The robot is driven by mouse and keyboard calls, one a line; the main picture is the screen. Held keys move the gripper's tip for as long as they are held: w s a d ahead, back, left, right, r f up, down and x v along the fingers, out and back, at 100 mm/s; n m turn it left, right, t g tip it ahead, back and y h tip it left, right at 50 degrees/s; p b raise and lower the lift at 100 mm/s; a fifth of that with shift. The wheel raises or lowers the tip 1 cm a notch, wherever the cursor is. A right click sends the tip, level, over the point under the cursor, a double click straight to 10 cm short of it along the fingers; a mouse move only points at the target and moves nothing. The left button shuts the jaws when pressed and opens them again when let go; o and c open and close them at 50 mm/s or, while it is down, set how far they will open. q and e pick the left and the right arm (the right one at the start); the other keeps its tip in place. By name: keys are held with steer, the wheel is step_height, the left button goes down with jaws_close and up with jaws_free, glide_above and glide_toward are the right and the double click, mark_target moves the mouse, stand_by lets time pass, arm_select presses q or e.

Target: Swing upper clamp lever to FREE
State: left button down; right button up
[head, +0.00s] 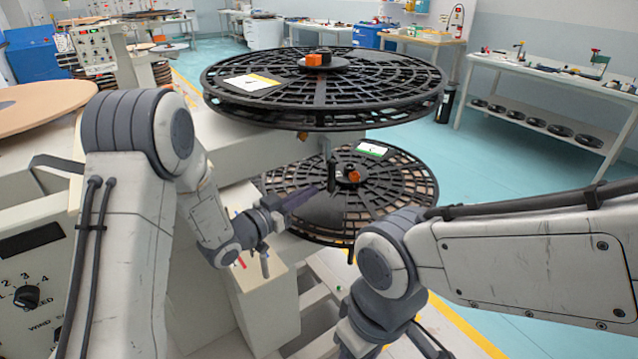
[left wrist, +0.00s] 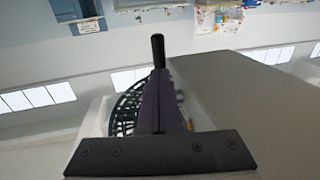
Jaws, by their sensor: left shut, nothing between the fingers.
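A large black upper reel (head: 400,92) lies nearly flat. An orange block (head: 316,60) with a black knob sits at its hub; I cannot tell whether this is the upper clamp lever or which way it points. A lower black reel (head: 410,190) has an orange hub part (head: 352,176). My left gripper (head: 312,192) is shut and empty, its dark fingers pointing at the lower reel's hub area. A black upright rod (head: 332,172) stands at their tips; contact is unclear. In the left wrist view a black rod end (left wrist: 158,50) shows beyond the shut fingers.
A pale machine body (head: 265,300) stands below my left wrist. A control panel with a dial (head: 26,297) is at the lower left. A workbench (head: 560,80) stands at the back right. The turquoise floor (head: 500,170) right of the reels is clear.

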mark_target(333, 188)
arm_select(q)
steer(key=shift+x, duration=2.15)
steer(key=shift+f+b, duration=0.25)
steer(key=shift+b, duration=0.05)
steer(key=d+t+h+b, duration=0.1)
steer(key=b, duration=0.3)
steer(key=w+d+f+t+h+b, duration=0.1)
steer(key=b, duration=0.3)
steer(key=shift+w+f+n, duration=0.15)
steer(key=shift+f+n, duration=0.15)
steer(key=shift+f, duration=0.05)
steer(key=t+b, duration=0.1)
steer(key=b, duration=0.1)
steer(key=w+d+t+h+b, duration=0.1)
steer(key=b, duration=0.1)
steer(key=d+n+b, duration=0.1)
steer(key=b, duration=0.1)
steer(key=shift+w+r+t, duration=0.15)
steer(key=shift+r+t, duration=0.05)
steer(key=shift+t, duration=0.2)
steer(key=shift+b+x, duration=0.95)
steer(key=shift+x, duration=0.2)
steer(key=shift+d+r, duration=0.1)
steer(key=shift+d, duration=0.05)
